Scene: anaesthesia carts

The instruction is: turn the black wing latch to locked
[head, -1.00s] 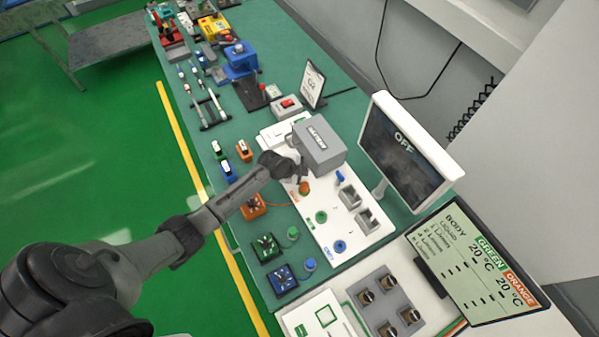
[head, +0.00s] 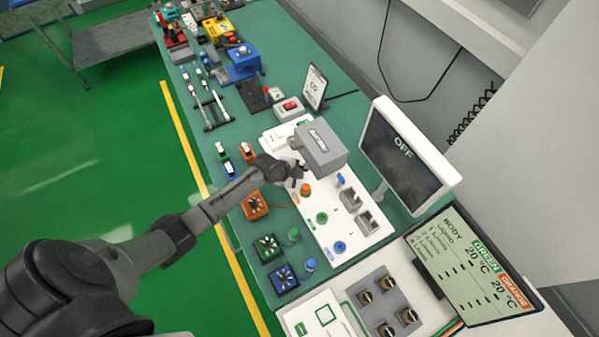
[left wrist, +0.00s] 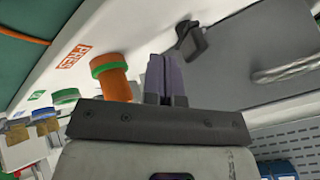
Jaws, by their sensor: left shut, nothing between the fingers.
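The black wing latch (left wrist: 190,40) shows in the left wrist view, on the edge of a grey face (left wrist: 255,50) beyond my fingertips. In the head view I cannot make it out apart from my dark gripper. A grey box (head: 320,148) stands on the white panel in the head view. My left gripper (head: 299,175) is by its near left side. In the left wrist view the left gripper's fingers (left wrist: 165,62) are together and empty, just below the latch in the picture and seemingly apart from it. My right gripper is in neither view.
An orange knob (left wrist: 112,78) with a green ring is close left of the fingers. The white panel (head: 335,222) also bears coloured ports and grey sockets. A monitor reading OFF (head: 402,155) stands to the right. Small orange, green and blue boxes line the bench's near edge.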

